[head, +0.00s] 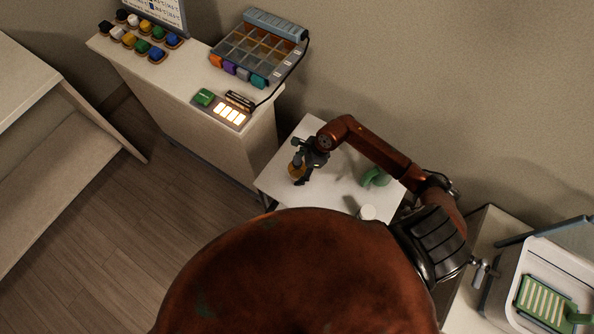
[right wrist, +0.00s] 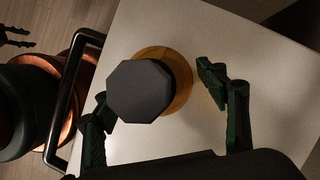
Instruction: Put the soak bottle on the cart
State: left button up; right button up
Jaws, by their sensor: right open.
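The soak bottle (head: 296,170) is amber with a dark octagonal cap, which the right wrist view shows from above (right wrist: 148,92). It stands on the white top of the cart (head: 335,196), near the left edge in the head view. My right gripper (head: 303,168) is at the bottle from above. In the right wrist view its two dark green fingers (right wrist: 165,104) are spread, one on each side of the bottle, with a visible gap on the right. A dark pronged shape at the left edge of that view may be my left gripper; its state is unclear.
A white basin (head: 545,285) is at the lower right. A dark rail (right wrist: 75,95) runs along the cart's edge.

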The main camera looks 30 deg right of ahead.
jog(key=v, duration=1)
jog(key=shift+r, duration=0.25)
jog(key=shift+s, duration=0.1)
